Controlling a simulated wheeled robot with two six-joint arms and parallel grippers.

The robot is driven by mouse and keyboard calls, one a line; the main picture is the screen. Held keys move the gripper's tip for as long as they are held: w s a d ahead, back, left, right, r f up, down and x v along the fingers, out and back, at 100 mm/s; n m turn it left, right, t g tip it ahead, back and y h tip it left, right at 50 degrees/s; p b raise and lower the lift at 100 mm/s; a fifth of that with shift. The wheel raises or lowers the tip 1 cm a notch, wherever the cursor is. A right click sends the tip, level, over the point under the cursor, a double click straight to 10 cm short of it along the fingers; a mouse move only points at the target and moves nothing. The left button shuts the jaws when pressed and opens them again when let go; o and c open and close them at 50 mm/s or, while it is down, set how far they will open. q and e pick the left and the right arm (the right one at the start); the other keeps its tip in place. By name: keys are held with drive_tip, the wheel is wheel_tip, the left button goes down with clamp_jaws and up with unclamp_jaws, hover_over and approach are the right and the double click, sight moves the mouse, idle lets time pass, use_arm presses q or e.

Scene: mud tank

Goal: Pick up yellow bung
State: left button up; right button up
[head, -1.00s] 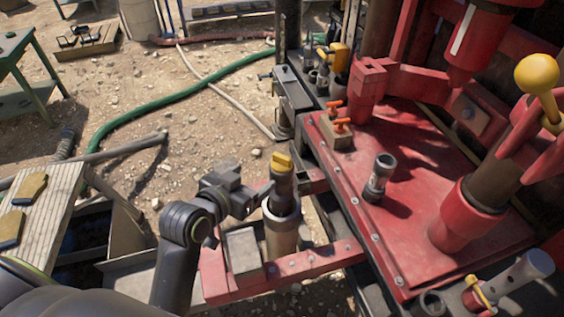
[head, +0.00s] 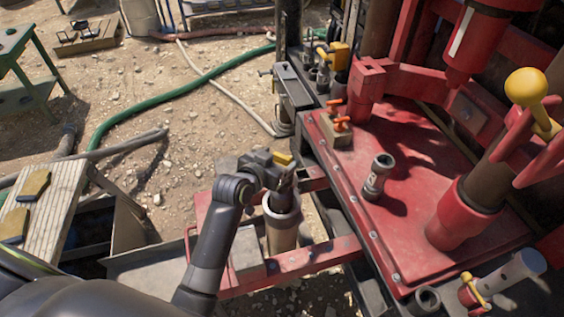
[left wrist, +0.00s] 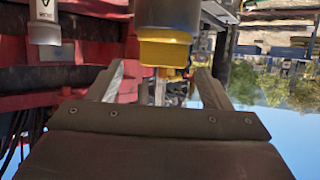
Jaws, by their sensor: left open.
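The yellow bung (head: 283,158) sits on top of a dark cylinder standing in an upright pipe (head: 282,230) beside the red platform. My left gripper (head: 287,178) is at the bung and partly hides it and the cylinder below it. In the left wrist view, which looks upside down, the bung (left wrist: 165,50) shows between the two spread fingers of my left gripper (left wrist: 162,72). The gripper is open, and I see no finger closed on the bung. Whether a finger touches it is unclear. My right gripper is not in view.
The red platform (head: 415,205) lies to the right, with a short grey fitting (head: 377,177) standing on it. A lever with a yellow knob (head: 526,87) rises at far right. A wooden bench (head: 45,220) is at left. A green hose (head: 160,102) crosses the ground.

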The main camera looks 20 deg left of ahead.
sight(281, 158)
use_arm(q)
drive_tip(key=shift+w+f, duration=0.2)
drive_tip(key=shift+w, duration=0.2)
drive_tip(key=shift+f+p+x, duration=0.2)
drive_tip(key=shift+p+x, duration=0.55)
drive_tip(key=shift+x, duration=1.45)
drive_tip(key=shift+s, duration=0.1)
drive_tip(key=shift+c, duration=0.3)
drive_tip(key=c, duration=1)
